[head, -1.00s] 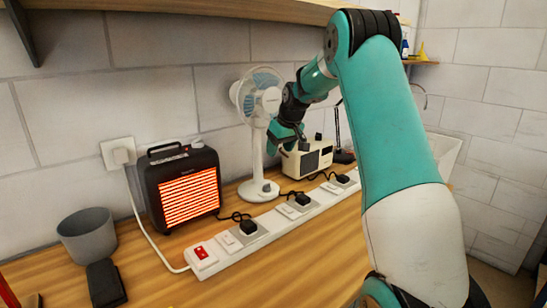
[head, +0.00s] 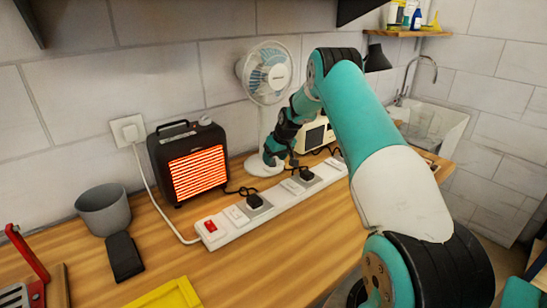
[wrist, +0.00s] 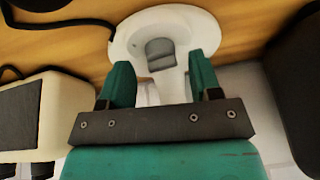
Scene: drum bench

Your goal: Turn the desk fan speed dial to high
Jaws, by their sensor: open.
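The white desk fan (head: 267,75) stands on the bench against the wall. In the wrist view, its round white base (wrist: 122,42) carries a grey speed dial (wrist: 160,50). My gripper (wrist: 163,60) is open, with one teal finger on each side of the dial; I cannot tell whether either finger touches it. In the head view, my gripper (head: 272,155) is down at the fan's base and hides the dial. The dial's setting cannot be read.
A glowing heater (head: 195,170) stands left of the fan. A white power strip (head: 270,208) with several plugs runs in front. A cream box (head: 318,134) is at the right behind my arm. A grey cup (head: 104,212) and a yellow tray (head: 168,294) are on the left.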

